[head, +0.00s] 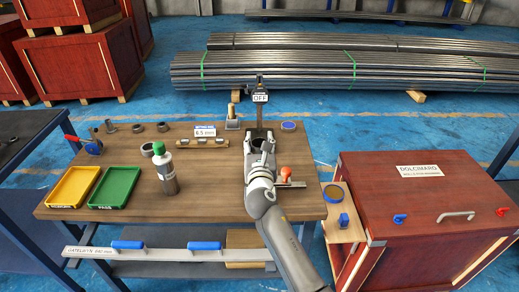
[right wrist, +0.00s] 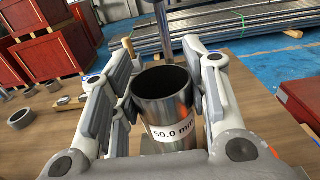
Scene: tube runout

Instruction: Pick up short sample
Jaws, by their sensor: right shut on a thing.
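The short sample is a shiny hollow metal tube (right wrist: 168,106) with a white label that seems to read "50.0 mm". In the right wrist view it stands upright, open end up, between the fingers of my right gripper (right wrist: 165,92), which is shut on it. The tube's lower end is hidden, so I cannot tell whether it touches the table. In the head view my right gripper (head: 262,146) is over the right part of the wooden table (head: 220,205), and my arm hides the tube there. My left gripper is in neither view.
An "OFF" sign (head: 260,98) on a stand is just behind my right gripper. A red-knobbed device (head: 285,174) is close at its right. A green-capped bottle (head: 165,170), yellow tray (head: 74,186) and green tray (head: 115,186) stand left. Several metal rings (head: 162,127) lie at the back left.

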